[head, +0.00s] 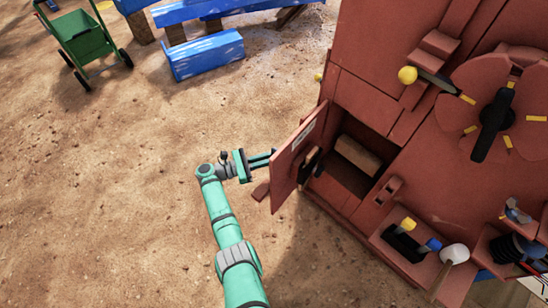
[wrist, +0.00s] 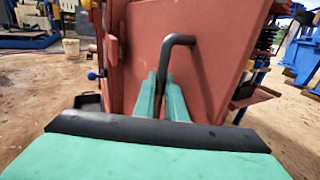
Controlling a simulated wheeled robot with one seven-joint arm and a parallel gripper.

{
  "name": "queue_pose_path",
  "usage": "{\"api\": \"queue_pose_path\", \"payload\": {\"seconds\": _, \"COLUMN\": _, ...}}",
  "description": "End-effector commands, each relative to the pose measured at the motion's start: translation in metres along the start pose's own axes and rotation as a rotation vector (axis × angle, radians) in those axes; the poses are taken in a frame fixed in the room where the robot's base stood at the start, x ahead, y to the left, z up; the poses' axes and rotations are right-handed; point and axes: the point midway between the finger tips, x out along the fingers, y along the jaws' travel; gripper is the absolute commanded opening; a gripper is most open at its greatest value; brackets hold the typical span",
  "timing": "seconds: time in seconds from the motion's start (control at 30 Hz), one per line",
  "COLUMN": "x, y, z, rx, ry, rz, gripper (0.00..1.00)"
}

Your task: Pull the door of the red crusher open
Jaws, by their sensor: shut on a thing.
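The red crusher (head: 400,110) fills the right of the head view. Its door (head: 292,165) stands swung outward, with a dark compartment (head: 345,180) showing behind it. In the wrist view the door (wrist: 215,60) is a broad red panel close ahead. A black bent handle (wrist: 168,55) stands out from it. My gripper (head: 271,157) is at the door's left side in the head view. In the wrist view its green fingers (wrist: 171,100) are closed around the lower part of the handle. The exact contact is partly hidden behind the gripper body.
A tan block (head: 357,155) lies in the compartment. A red ledge with knobs (head: 410,245) juts out at lower right. A green cart (head: 82,38) and blue beams (head: 205,55) stand at the upper left. The sandy ground left of the door is clear.

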Motion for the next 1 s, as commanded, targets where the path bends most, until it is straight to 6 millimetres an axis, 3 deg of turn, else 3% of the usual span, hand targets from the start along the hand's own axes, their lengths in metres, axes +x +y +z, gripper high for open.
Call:
{"api": "queue_pose_path", "payload": {"seconds": 0.13, "x": 0.004, "y": 0.001, "z": 0.001, "rx": 0.003, "ry": 0.003, "rz": -0.003, "gripper": 0.00}}
{"api": "queue_pose_path", "payload": {"seconds": 0.17, "x": 0.004, "y": 0.001, "z": 0.001, "rx": 0.003, "ry": 0.003, "rz": -0.003, "gripper": 0.13}}
{"api": "queue_pose_path", "payload": {"seconds": 0.23, "x": 0.003, "y": 0.001, "z": 0.001, "rx": 0.003, "ry": 0.003, "rz": -0.002, "gripper": 0.30}}
{"api": "queue_pose_path", "payload": {"seconds": 0.63, "x": -0.006, "y": 0.001, "z": 0.001, "rx": 0.001, "ry": 0.001, "rz": 0.001, "gripper": 0.30}}
{"api": "queue_pose_path", "payload": {"seconds": 1.0, "x": -0.071, "y": 0.002, "z": 0.001, "rx": 0.001, "ry": 0.002, "rz": 0.003, "gripper": 0.30}}
